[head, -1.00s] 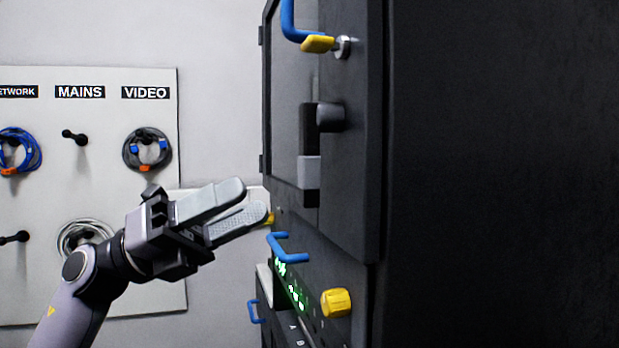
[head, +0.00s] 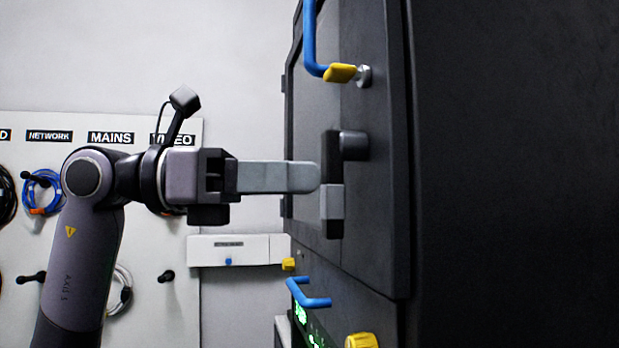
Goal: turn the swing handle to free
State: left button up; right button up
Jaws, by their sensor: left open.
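The swing handle (head: 331,147) is a dark upright bar with a grey lower section, joined to the dark cabinet door by a short round grey pivot. It hangs straight down. My left gripper (head: 316,178) comes in from the left, level with the handle's lower half. Its fingertips are right beside the handle's near-left edge, and I cannot tell whether they touch it. The gripper is open, but one finger hides the other from this angle. My right gripper is not in view.
A blue bar with a yellow tip (head: 340,73) is on the cabinet door (head: 375,230) above the handle. Below are a blue pull handle (head: 308,295) and a yellow knob (head: 361,341). A cable board (head: 150,290) hangs on the back wall at left.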

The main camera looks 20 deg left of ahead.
pick_arm(q)
jog(key=shift+x, duration=1.05)
grip_shut()
